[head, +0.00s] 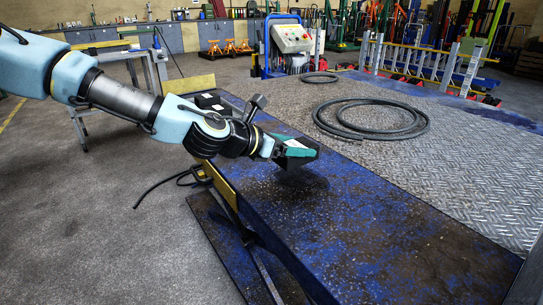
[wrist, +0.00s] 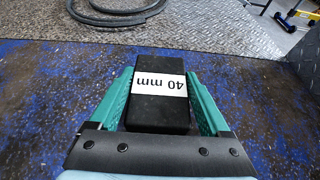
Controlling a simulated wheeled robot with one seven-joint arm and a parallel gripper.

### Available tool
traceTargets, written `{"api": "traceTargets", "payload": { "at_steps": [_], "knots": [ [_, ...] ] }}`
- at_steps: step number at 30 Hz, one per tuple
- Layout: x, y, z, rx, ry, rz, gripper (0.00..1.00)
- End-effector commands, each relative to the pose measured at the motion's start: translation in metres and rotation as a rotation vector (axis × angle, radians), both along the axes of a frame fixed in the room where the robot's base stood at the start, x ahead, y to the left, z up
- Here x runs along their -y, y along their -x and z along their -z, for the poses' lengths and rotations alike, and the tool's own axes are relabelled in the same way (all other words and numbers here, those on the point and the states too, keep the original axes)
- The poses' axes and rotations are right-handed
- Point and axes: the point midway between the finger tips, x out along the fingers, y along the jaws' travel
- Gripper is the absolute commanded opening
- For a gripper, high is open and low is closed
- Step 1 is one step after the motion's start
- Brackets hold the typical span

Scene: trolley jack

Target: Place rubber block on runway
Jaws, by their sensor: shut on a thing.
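My gripper (wrist: 158,100) is shut on a black rubber block (wrist: 155,68) with a white label reading "40 mm". The label is upside down in the wrist view. The green jaws press on the block's two sides. In the head view my gripper (head: 290,147) holds the block (head: 300,159) over the worn blue runway (head: 370,220), with a dark shadow beneath it. I cannot tell from the pictures how large the gap to the surface is. The runway also shows in the wrist view (wrist: 45,80).
A black hose (head: 372,132) lies coiled on the checker plate (head: 460,150) right of the runway. More dark blocks (head: 208,101) sit at the runway's far end. A control box (head: 291,38) stands behind. The near runway is clear.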

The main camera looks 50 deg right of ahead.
Motion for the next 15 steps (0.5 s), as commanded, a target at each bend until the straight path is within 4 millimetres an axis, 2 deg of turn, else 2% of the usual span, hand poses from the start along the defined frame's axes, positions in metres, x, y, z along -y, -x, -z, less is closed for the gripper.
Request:
{"api": "traceTargets", "payload": {
  "at_steps": [1,6,15],
  "knots": [
    [0.000,0.001,0.012,-0.004,-0.003,0.001,0.02],
    [0.000,0.001,0.041,-0.003,-0.002,0.001,0.02],
    [0.000,0.000,0.067,-0.002,-0.002,0.000,0.02]
  ]
}}
